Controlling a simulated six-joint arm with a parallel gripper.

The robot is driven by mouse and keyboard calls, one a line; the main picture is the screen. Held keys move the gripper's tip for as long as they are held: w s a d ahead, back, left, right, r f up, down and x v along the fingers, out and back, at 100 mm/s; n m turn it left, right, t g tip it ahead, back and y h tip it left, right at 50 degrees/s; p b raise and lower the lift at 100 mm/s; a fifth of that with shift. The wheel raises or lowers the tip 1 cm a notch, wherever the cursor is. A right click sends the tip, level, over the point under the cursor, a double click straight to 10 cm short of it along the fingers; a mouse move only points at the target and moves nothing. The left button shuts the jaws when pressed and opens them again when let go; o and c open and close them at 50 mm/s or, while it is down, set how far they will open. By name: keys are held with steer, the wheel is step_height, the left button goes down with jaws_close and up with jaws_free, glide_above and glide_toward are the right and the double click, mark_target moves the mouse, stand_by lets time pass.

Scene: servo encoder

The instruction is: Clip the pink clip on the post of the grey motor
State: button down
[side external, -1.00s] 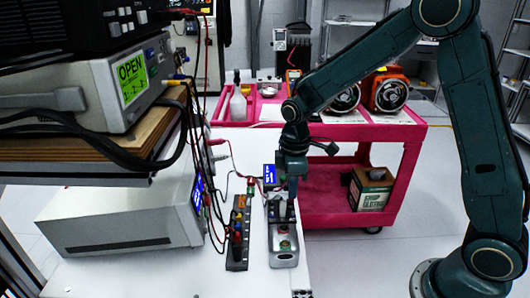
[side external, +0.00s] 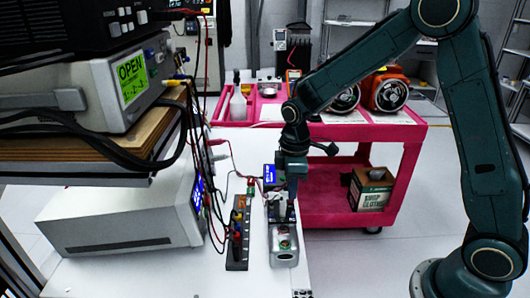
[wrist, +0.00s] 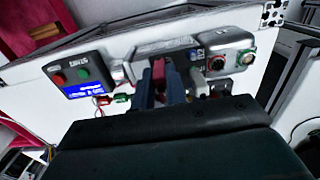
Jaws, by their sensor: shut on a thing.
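My gripper (wrist: 163,92) points down at the grey motor, with its fingers shut on the pink clip (wrist: 158,70), of which only a small part shows between them. The grey motor (side external: 284,258) is a silver metal housing at the right edge of the white bench, below and in front of my gripper (side external: 282,212) in the side view. It also shows in the wrist view (wrist: 228,38), behind the fingers. The post under the clip is hidden by my fingers, so I cannot tell whether the clip touches it.
A terminal strip with coloured plugs (side external: 238,235) lies left of the motor. A small box with a blue display (wrist: 82,74) stands close beside the gripper. Several leads hang from the instruments at the left. A pink cart (side external: 325,205) stands behind the bench.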

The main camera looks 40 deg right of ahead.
steer(key=c, duration=1.3)
jaws_free()
steer(key=shift+c, duration=0.2)
steer(key=shift+r, duration=3.45)
